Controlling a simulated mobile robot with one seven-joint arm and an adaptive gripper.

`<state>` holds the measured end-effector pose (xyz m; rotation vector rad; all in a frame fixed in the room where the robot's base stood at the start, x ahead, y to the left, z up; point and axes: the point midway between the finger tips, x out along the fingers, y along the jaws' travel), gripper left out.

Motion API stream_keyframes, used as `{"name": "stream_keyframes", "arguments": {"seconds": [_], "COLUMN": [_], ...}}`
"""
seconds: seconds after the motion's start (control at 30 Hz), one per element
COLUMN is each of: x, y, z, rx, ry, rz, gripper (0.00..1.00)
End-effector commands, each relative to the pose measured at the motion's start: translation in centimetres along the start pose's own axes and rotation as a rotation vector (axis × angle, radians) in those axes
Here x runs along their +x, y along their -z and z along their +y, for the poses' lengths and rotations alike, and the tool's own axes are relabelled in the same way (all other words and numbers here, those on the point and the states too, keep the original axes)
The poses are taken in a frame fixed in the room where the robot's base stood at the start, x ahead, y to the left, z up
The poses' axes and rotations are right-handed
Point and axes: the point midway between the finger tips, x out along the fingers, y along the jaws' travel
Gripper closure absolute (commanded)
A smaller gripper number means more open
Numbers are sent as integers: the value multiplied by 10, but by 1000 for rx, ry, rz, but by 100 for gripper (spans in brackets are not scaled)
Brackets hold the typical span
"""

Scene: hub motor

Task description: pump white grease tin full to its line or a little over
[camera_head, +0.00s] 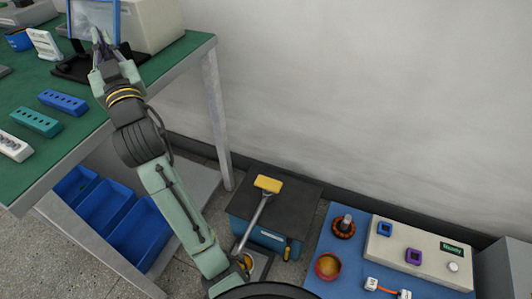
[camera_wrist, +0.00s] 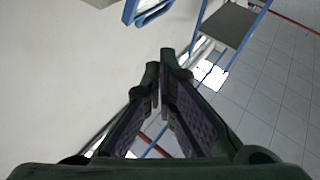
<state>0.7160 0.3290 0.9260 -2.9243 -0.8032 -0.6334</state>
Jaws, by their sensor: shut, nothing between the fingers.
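My gripper (camera_head: 101,38) is shut and empty. It is raised over the green bench in front of a blue-framed panel (camera_head: 92,14). The wrist view shows its two fingertips (camera_wrist: 160,62) close together with nothing between them. Far from it, on the floor side, stands a dark-topped blue pump unit (camera_head: 300,195) with a lever ending in a yellow pad (camera_head: 268,184). At the lever's foot a small round tin (camera_head: 246,262) with yellowish contents sits on a grey plate, close beside my arm. Its colour, line and fill level are too small to tell.
A red-rimmed tin (camera_head: 327,265) with yellow contents stands on a blue surface (camera_head: 322,235), near a control box (camera_head: 410,252). The green bench (camera_head: 75,150) holds several perforated blocks. Blue bins (camera_head: 107,205) sit under it. The wall side above the pump is clear.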

Motion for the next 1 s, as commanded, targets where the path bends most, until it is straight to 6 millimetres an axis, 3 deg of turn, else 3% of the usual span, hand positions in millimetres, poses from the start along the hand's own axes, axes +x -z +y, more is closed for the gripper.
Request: {"name": "stream_keyframes", "arguments": {"seconds": [0.03,0.1,0.27,0.3,0.47,0.6,0.7,0.9,1.0], "x": [14,19,9,2,-37,-92,-140,-222,-246], "y": [-9,-35,-103,-125,-226,-300,-341,-390,-401], "z": [31,72,161,178,220,252,270,290,295], "rx": [-16,-35,-59,-66,-106,-153,-193,-268,-290], "ry": [-55,-130,-299,-336,-460,-568,-638,-735,-761], "rz": [-81,-188,-442,-509,-775,-1005,-1157,-1379,-1436], "gripper": [100,100,100,100,100,100,100,100,100]}}
